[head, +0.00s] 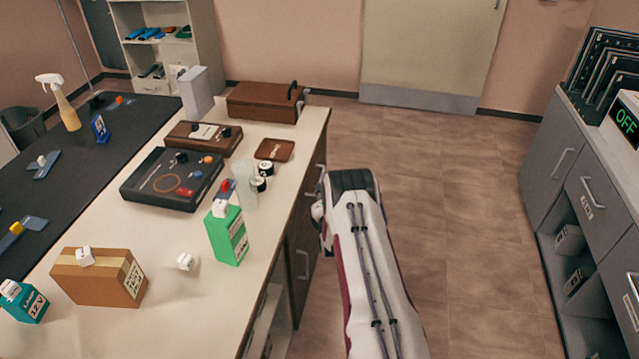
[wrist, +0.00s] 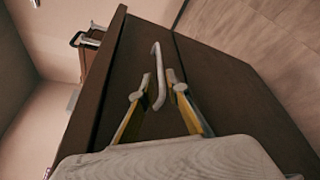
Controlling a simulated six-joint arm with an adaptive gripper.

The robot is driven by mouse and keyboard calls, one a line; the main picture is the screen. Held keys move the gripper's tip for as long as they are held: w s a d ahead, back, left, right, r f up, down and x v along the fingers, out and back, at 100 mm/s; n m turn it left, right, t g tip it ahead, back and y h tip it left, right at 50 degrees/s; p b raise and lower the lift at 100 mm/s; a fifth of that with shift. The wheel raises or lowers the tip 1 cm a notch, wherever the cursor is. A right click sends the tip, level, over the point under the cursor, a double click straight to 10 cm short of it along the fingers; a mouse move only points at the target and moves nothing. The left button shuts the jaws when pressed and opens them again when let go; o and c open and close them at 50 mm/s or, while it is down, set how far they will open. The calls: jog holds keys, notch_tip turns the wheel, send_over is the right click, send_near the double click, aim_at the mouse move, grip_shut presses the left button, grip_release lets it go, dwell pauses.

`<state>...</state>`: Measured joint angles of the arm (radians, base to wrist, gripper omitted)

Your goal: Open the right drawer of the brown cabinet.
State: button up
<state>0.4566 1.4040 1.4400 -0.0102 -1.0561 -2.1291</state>
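The brown cabinet (head: 300,228) stands under the light countertop, its front facing the aisle and partly hidden by my arm. In the head view, one bar handle (head: 321,173) shows near my wrist and another (head: 302,265) lower and nearer. In the wrist view, a brown front panel (wrist: 128,62) fills the middle, with a pale bar handle (wrist: 155,56) on it. My gripper (wrist: 158,83) is open, with one fingertip on each side of this handle. I cannot tell whether either finger touches it. No drawer looks pulled out. In the head view my fingers are mostly hidden.
The countertop (head: 190,277) holds a green box (head: 227,238), a cardboard box (head: 100,278), a black tray (head: 150,195) and a brown case (head: 265,102). The aisle floor (head: 450,210) is clear. A grey cabinet (head: 550,165) stands at the right.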

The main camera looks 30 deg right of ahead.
jog(key=shift+x, duration=3.65)
grip_shut()
